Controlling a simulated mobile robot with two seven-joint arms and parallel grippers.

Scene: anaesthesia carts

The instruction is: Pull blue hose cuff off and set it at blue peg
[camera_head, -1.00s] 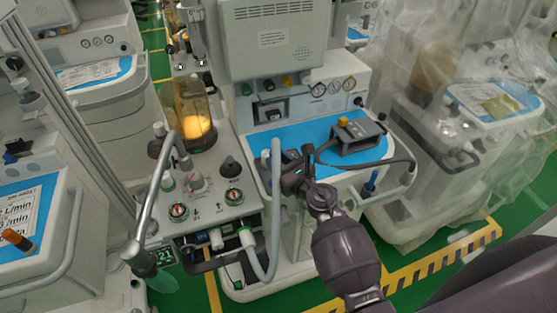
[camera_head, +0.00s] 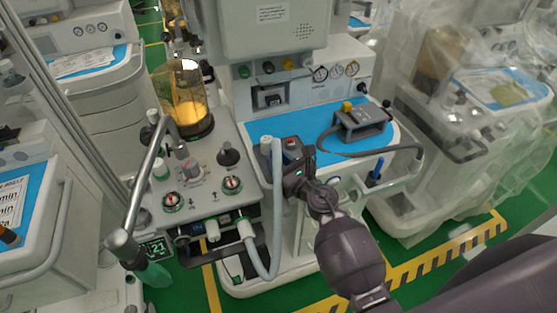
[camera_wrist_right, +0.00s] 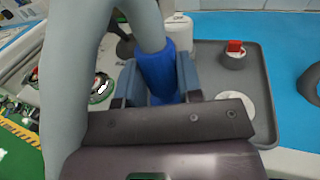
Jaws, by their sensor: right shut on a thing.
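My right gripper (camera_head: 296,182) is shut on the blue hose cuff (camera_wrist_right: 157,70); its two fingers flank the cuff in the right wrist view. The cuff ends a thick grey hose (camera_head: 277,200), which loops down to a white fitting on the cart front. The cuff's lower end is hidden by my gripper, so I cannot tell whether it touches anything below. In the head view my gripper mostly hides the cuff. An upright blue peg (camera_head: 376,168) stands at the cart's right side, to the right of my gripper. My left gripper is out of view.
A grey tray (camera_wrist_right: 265,105) with a red-capped item (camera_wrist_right: 234,54) lies beside my gripper on the blue worktop (camera_head: 250,122). A dark device (camera_head: 360,122) with a yellow knob and dark cable sits behind. A curved handle rail (camera_head: 414,178) is near the peg.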

